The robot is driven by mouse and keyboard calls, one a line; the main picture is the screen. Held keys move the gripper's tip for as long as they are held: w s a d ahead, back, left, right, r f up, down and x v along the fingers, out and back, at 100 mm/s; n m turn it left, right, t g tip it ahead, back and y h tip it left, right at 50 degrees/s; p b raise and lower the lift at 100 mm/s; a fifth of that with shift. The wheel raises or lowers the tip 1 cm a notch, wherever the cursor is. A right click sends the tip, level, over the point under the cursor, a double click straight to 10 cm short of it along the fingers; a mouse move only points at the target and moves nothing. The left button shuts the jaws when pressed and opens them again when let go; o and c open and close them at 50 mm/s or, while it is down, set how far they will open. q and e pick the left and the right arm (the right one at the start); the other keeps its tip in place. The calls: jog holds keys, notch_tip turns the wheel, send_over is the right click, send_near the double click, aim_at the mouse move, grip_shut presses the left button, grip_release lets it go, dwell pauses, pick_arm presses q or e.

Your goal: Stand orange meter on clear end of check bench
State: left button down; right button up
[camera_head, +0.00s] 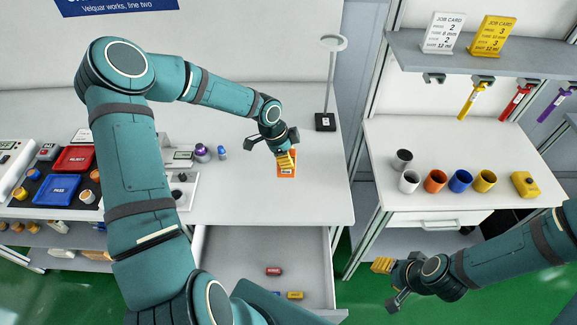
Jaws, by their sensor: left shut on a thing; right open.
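The orange meter (287,171) is over the right-hand part of the white bench top (230,204) in the middle, which looks like the check bench. My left gripper (285,157) reaches in from above and is shut on the meter's upper part, hiding it. The meter looks roughly upright; I cannot tell whether its foot touches the bench. My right gripper (384,278) is open and empty, low in front of the right-hand bench.
A lamp stand (325,122) rises behind the meter. An open drawer (240,247) with small coloured parts juts out below. Several cups (435,181) and a yellow device (525,184) stand on the right bench. Bare bench surrounds the meter.

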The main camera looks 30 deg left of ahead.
pick_arm(q)
jog(key=shift+w+f, duration=0.1)
jog(key=shift+f, duration=2.3)
jog(key=shift+f, duration=0.2)
jog(key=c, duration=0.9)
grip_release()
jog(key=shift+o, duration=0.2)
jog(key=shift+r, duration=0.1)
